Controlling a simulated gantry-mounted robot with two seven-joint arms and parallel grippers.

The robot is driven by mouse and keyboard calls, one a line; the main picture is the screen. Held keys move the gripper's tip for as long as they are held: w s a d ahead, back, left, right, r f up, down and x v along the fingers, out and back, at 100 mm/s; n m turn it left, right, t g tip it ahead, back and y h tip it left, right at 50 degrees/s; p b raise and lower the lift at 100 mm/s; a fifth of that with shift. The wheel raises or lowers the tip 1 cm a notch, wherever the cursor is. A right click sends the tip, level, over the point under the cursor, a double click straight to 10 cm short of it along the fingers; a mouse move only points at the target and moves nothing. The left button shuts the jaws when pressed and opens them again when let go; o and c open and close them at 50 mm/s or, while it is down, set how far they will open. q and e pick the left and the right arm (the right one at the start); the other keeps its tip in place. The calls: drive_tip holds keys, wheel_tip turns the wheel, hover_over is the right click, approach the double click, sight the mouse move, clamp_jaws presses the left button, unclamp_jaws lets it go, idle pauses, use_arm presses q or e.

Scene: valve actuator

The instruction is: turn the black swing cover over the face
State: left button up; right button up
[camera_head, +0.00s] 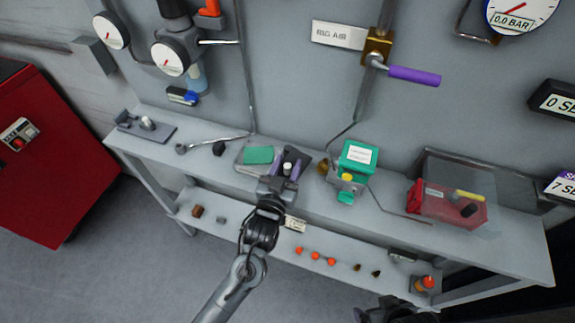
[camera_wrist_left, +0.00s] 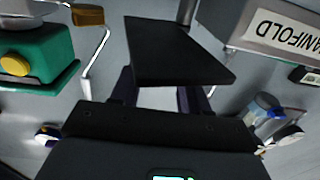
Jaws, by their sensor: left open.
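The black swing cover (camera_wrist_left: 178,50) is a flat dark plate in the left wrist view, just beyond my fingers. In the head view a dark shape that seems to be the cover (camera_head: 306,157) shows partly behind my left gripper. My left gripper (camera_head: 286,168) is open at the bench, its two fingers apart, with a small white part between them. In the left wrist view its fingers (camera_wrist_left: 165,95) reach toward the plate's near edge. I cannot tell whether they touch it. I cannot make out the face. A dark part at the head view's bottom edge seems to be my right gripper (camera_head: 393,309).
A grey unit with a green top (camera_head: 258,155) stands left of my left gripper. A green box with a yellow knob (camera_head: 357,157) stands to its right. A red box (camera_head: 447,203) is further right. Several small parts lie on the lower shelf (camera_head: 245,221).

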use_arm(q)
drive_tip(key=shift+w, duration=0.15)
use_arm(e)
drive_tip(key=shift+a, duration=0.1)
use_arm(q)
clamp_jaws()
drive_tip(key=shift+a, duration=0.1)
use_arm(e)
drive_tip(key=shift+r, duration=0.1)
